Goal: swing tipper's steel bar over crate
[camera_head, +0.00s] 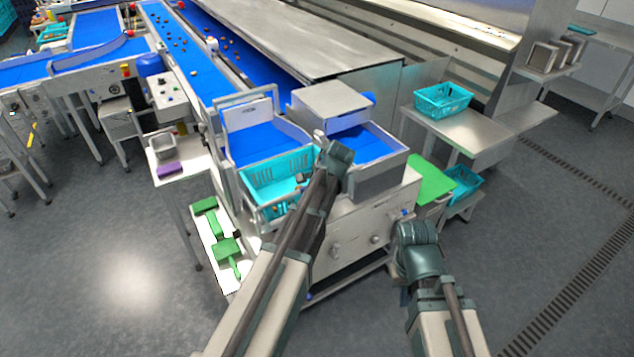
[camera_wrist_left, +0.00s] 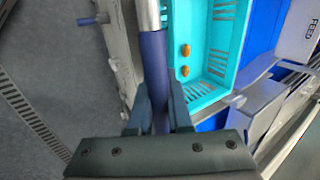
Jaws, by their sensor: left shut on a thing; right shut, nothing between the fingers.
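The tipper's steel bar (camera_wrist_left: 149,15) shows in the left wrist view, with a blue sleeve (camera_wrist_left: 154,65) on its near part. My left gripper (camera_wrist_left: 157,112) is shut on the blue sleeve. The turquoise crate (camera_wrist_left: 222,48) lies just right of the bar in that view, with two brown dates (camera_wrist_left: 185,60) inside. In the head view the crate (camera_head: 262,178) sits at the machine's front, left of and below my left gripper (camera_head: 322,140), whose wrist hides the fingers and most of the bar. My right gripper (camera_head: 414,232) is shut and empty, near the machine's right front corner.
Blue belts (camera_head: 192,55) carrying dates run behind the crate. A white tray (camera_head: 205,230) with green tools stands left of the machine. A turquoise crate (camera_head: 443,100) rests on the right side table (camera_head: 480,132); another (camera_head: 462,185) sits lower. Open floor lies in front.

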